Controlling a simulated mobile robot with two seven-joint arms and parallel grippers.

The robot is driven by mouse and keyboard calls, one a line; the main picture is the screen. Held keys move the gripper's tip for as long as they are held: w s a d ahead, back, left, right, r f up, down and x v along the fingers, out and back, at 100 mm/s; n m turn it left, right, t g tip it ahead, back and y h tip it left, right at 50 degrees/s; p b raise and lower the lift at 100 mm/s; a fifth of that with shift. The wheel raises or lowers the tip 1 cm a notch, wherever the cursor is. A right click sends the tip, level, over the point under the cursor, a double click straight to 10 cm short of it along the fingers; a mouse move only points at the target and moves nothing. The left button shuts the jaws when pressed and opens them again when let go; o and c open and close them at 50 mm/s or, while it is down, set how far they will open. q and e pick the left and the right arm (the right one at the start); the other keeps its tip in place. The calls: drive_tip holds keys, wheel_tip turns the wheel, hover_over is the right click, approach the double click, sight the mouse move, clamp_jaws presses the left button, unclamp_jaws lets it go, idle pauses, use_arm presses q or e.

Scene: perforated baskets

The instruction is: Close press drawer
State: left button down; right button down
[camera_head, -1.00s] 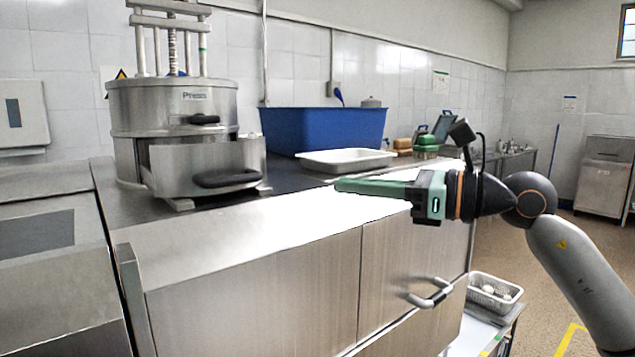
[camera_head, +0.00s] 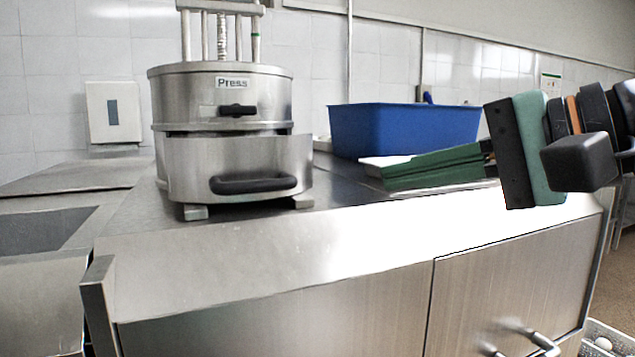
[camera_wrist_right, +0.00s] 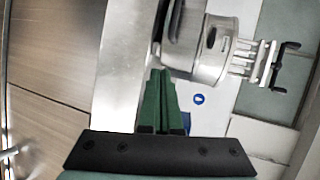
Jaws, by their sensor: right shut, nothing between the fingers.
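The round steel press (camera_head: 222,98) stands on the counter at left of the head view, with a "Press" label on its upper part. Its lower drawer (camera_head: 190,168) juts out toward the counter's front edge, so it is open. The drawer has a black handle (camera_head: 254,184). The press also shows on its side in the right wrist view (camera_wrist_right: 212,50). My right gripper (camera_head: 386,177) has its green fingers together and empty. They point left toward the drawer, to its right and apart from it. The fingers also show in the right wrist view (camera_wrist_right: 160,74). My left gripper is out of view.
A blue bin (camera_head: 405,130) stands behind my right gripper, with a white tray (camera_head: 372,162) partly hidden by the fingers. The steel counter (camera_head: 290,240) is clear between the drawer and my fingers. Cabinet doors with a handle (camera_head: 540,342) lie below.

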sight(310, 210)
drive_tip(key=p+x, duration=0.1)
drive_tip(key=x, duration=0.3)
drive_tip(key=p+x, duration=0.1)
drive_tip(key=x, duration=0.3)
drive_tip(key=r+x, duration=0.1)
drive_tip(key=x, duration=0.4)
drive_tip(key=shift+w+a+p, duration=0.1)
drive_tip(key=shift+w+p, duration=0.05)
drive_tip(key=shift+p, duration=0.25)
drive_tip(key=shift+a, duration=0.1)
